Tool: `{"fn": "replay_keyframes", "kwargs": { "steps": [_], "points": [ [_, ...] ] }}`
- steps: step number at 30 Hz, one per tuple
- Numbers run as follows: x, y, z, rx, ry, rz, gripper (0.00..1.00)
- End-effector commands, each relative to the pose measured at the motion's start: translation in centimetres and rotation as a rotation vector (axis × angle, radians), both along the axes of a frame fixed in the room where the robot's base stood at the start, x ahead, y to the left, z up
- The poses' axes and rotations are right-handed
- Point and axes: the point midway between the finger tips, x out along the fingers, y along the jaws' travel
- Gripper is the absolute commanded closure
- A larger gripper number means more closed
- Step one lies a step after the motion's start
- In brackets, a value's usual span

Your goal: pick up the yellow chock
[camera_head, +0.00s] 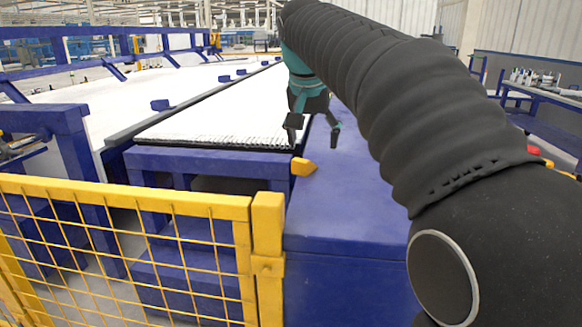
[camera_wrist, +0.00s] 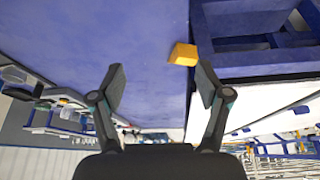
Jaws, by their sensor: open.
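The yellow chock (camera_head: 303,167) is a small wedge-like block. It lies on the blue bench top (camera_head: 345,205) at its left edge, beside the end of the white pipe layer. My gripper (camera_head: 313,137) is open and empty, just above and beyond the chock in the head view. In the wrist view the chock (camera_wrist: 183,54) shows ahead of my open fingers (camera_wrist: 160,82), nearer the right finger's tip. The chock is apart from both fingers, and nothing lies between them.
A yellow mesh fence (camera_head: 130,205) with a post (camera_head: 268,240) stands in front of the bench on the left. White pipes (camera_head: 225,115) lie on a blue frame left of the gripper. The bench top around the chock's right side is clear.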

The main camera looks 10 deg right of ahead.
Motion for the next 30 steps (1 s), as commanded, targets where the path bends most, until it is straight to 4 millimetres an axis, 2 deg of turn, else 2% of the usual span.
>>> {"fn": "replay_keyframes", "kwargs": {
  "steps": [1, 3, 6, 10, 16, 20, 30],
  "points": [
    [1.9, 0.4, 0.4, 0.0, 0.003, -0.03, 0.24],
    [4.0, 0.7, 0.9, -0.001, 0.004, -0.08, 0.24],
    [6.5, 1.2, 1.4, -0.001, 0.005, -0.146, 0.24],
    [8.7, 1.8, 1.5, 0.0, 0.002, -0.217, 0.24],
    [10.2, 2.2, 1.4, 0.003, 0.0, -0.273, 0.24],
    [10.6, 2.0, 0.6, 0.003, 0.001, -0.282, 0.24],
    [12.1, 0.6, -4.7, 0.002, 0.001, -0.28, 0.24]
  ]
}}
